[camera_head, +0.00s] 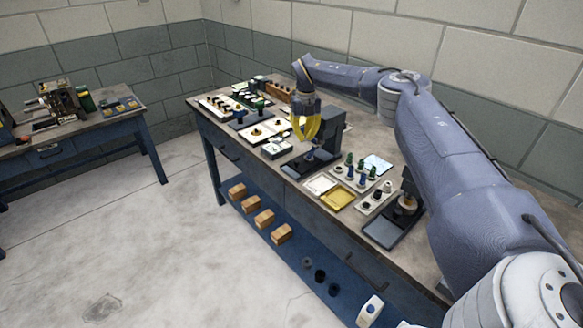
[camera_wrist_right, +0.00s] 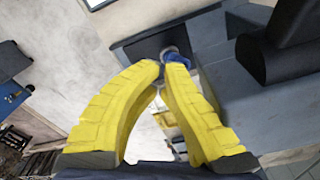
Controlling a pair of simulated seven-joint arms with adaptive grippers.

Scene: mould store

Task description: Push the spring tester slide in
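My right gripper (camera_head: 306,136) has yellow fingers pointing down over the bench, above a dark device with a tall block (camera_head: 331,122) and a flat base (camera_head: 299,168), which may be the spring tester. A small blue part sits low on it. In the right wrist view my gripper (camera_wrist_right: 162,66) has its fingertips almost meeting, with nothing seen held. A round grey and blue part (camera_wrist_right: 181,90) shows just beyond the tips, partly hidden by them; contact cannot be told. The slide is not clearly made out. My left gripper is not in view.
A second dark device (camera_head: 382,233) stands at the bench's near right. Between the two lie a white tray (camera_head: 320,184), a yellow tray (camera_head: 338,199) and racks of small pegs. More trays and parts crowd the far left. Wooden blocks (camera_head: 265,219) lie on the lower shelf.

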